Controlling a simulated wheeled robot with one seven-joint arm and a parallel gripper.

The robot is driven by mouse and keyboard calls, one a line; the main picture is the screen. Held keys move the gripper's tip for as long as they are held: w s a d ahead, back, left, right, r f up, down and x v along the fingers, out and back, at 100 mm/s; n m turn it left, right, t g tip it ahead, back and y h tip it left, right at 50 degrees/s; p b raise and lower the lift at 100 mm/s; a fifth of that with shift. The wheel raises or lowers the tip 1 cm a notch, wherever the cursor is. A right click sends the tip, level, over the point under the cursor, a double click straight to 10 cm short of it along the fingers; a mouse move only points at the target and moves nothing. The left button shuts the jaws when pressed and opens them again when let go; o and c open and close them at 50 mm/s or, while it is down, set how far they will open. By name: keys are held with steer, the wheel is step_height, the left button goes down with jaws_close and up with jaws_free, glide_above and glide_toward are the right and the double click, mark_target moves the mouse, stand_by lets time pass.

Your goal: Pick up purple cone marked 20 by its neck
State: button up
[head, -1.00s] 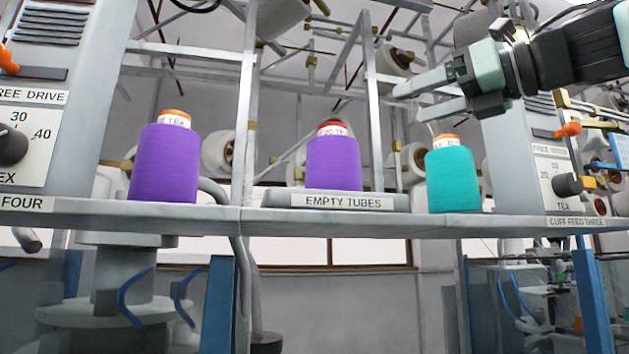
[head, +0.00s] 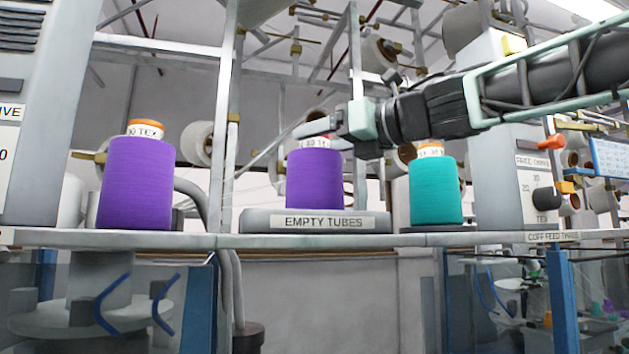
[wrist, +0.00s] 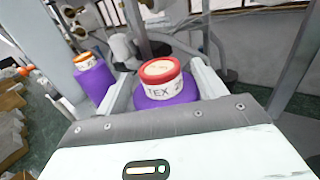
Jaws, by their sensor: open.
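A purple cone (head: 313,180) with a red-topped neck and white label stands upright on the grey "EMPTY TUBES" base. A second purple cone (head: 138,185) with an orange top and a label ending "0 TEX" stands to the left on the shelf. I cannot read either number fully. My gripper (head: 318,136) is open at the neck of the red-topped cone, its fingers partly hiding the label. In the wrist view, this red-topped cone (wrist: 160,75) sits between the two fingers, and the orange-topped one (wrist: 90,75) is outside them to the left.
A teal cone (head: 436,192) with an orange top stands close on the right, below my arm. The "EMPTY TUBES" base (head: 250,222) rests on the long grey shelf (head: 230,240). Metal uprights rise behind. A grey machine box (head: 510,170) stands at the right.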

steer(key=shift+x, duration=1.2)
steer(key=c, duration=1.3)
jaws_close()
steer(key=shift+r+p, duration=0.15)
steer(key=shift+p, duration=0.15)
